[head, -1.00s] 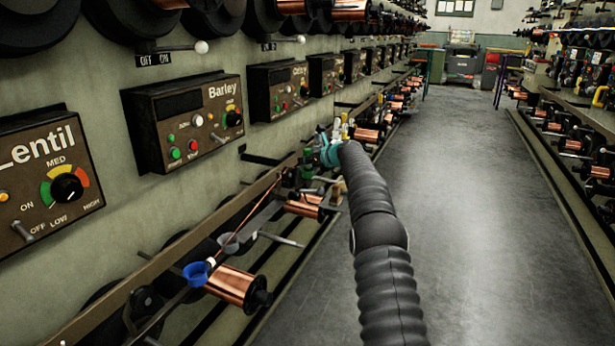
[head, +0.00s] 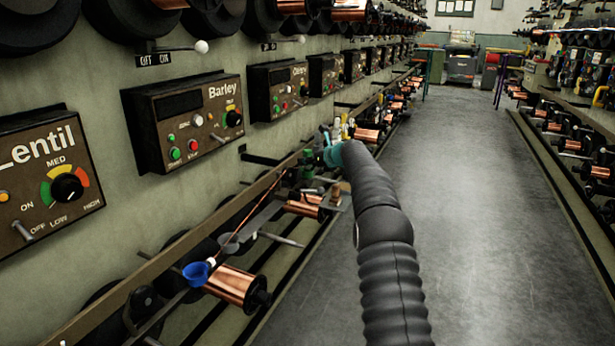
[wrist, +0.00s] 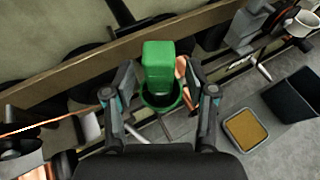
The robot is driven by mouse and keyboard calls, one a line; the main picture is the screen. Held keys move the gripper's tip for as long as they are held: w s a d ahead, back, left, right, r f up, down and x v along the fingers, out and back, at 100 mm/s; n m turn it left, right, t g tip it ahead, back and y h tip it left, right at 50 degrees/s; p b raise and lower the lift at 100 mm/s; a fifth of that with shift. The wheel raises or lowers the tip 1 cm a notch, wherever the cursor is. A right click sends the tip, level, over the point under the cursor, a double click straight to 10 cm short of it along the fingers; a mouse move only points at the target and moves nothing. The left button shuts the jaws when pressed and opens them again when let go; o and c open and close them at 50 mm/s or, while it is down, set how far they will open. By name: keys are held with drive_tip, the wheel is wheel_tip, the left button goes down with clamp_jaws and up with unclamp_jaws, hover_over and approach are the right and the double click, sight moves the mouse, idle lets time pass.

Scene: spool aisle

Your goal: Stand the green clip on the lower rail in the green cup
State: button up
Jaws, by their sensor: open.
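The green clip (wrist: 158,62) is a blocky upright piece in the middle of the wrist view. Its lower end shows within the round rim of the green cup (wrist: 161,108); how deep it sits is hidden. My gripper (wrist: 157,80) is open, with one finger on each side of the clip and a visible gap at each side. In the head view my gripper (head: 326,145) is by the rail, close to green shapes too small to tell apart.
A wooden rail (wrist: 60,85) runs behind the cup. A tan-topped box (wrist: 245,130) and a dark bin (wrist: 292,100) lie to the right. A blue cup (head: 195,274) and copper spool (head: 232,286) are nearer along the rail. The aisle floor (head: 480,240) is clear.

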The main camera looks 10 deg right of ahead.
drive_tip(key=v, duration=1)
drive_tip(key=shift+s, duration=0.35)
drive_tip(key=shift+d, duration=0.15)
drive_tip(key=s+a+f+n+g+h, duration=0.15)
drive_tip(key=s+f+n+g, duration=0.35)
drive_tip(key=s+f+n, duration=0.7)
drive_tip(key=s+a+r+n+h, duration=0.1)
drive_tip(key=s+n, duration=0.5)
drive_tip(key=s, duration=1)
drive_tip(key=s+a+r+n+g+h, duration=0.1)
drive_tip(key=s+a+r+n, duration=0.3)
drive_tip(key=s, duration=1.2)
drive_tip(key=s+a+r+n+h, duration=0.2)
drive_tip(key=s+n, duration=0.6)
drive_tip(key=s, duration=0.8)
drive_tip(key=a+r, duration=0.1)
drive_tip(key=a, duration=0.1)
drive_tip(key=shift+a+n, duration=0.25)
drive_tip(key=shift+n, duration=0.15)
